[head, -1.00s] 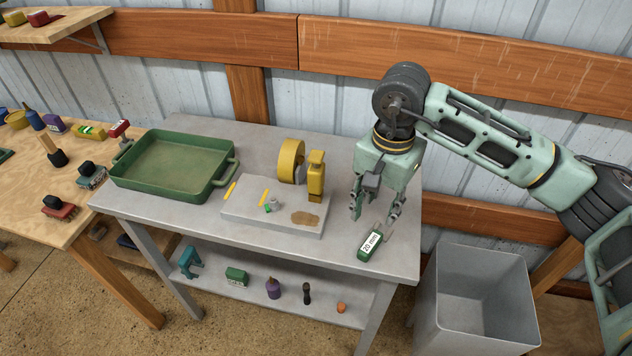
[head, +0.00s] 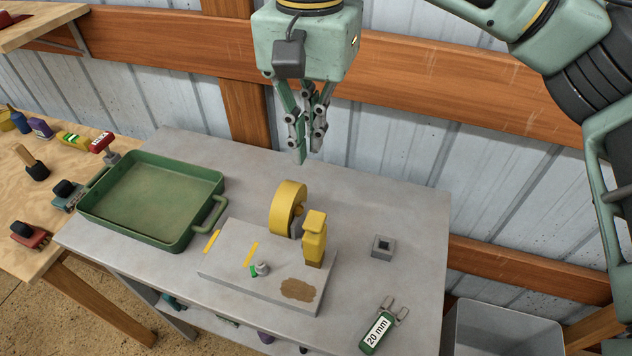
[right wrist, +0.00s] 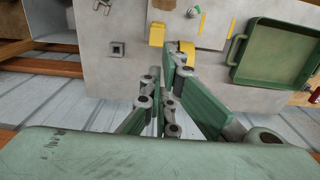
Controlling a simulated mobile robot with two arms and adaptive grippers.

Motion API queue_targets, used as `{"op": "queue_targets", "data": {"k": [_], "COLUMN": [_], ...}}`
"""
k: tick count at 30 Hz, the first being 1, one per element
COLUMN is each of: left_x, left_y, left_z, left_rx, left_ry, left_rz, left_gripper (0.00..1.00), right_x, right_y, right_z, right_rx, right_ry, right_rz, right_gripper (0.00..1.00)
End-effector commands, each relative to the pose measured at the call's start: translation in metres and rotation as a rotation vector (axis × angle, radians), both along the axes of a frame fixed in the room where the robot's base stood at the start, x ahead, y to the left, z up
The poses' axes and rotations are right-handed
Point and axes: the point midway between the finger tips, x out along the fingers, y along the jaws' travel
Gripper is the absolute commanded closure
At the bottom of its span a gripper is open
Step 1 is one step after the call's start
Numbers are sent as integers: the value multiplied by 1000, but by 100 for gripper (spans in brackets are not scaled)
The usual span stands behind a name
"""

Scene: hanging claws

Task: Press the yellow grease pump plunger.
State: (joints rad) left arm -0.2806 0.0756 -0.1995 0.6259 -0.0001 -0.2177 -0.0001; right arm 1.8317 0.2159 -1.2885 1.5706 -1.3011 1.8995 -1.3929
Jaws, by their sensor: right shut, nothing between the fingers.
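The yellow grease pump (head: 314,240) stands upright at the right back of a grey base plate on the metal table. Its blocky yellow top is the plunger end. A yellow wheel (head: 288,208) stands just left of it. My right gripper (head: 308,155) points down, shut and empty, raised behind and above the wheel and pump, touching neither. In the right wrist view the shut fingers (right wrist: 160,90) show, with the pump (right wrist: 157,34) beyond them, partly cut by its own angle. My left gripper is not in view.
The grey base plate (head: 225,268) bears a brown grease patch and a small fitting. A green tray (head: 150,195) is at the left, a square grey block (head: 383,247) at the right, and a green 20 mm tool (head: 377,332) at the front right. A grey bin (head: 500,325) stands right of the table.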

Motion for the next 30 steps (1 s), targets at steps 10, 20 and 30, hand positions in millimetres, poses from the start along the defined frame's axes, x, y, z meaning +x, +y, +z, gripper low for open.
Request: {"op": "queue_targets", "data": {"k": [10,20,30], "left_x": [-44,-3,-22], "left_y": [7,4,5], "left_z": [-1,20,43], "left_rx": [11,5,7], "left_ry": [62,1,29], "left_rz": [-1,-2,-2], "left_gripper": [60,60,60], "right_x": [1,0,-1], "right_y": [-1,-1,-1], "right_z": [-4,-58,-121], "right_rx": [-1,-2,-1], "right_ry": [1,5,3], "right_rz": [-2,-1,-1], "right_gripper": [100,100,100]}}
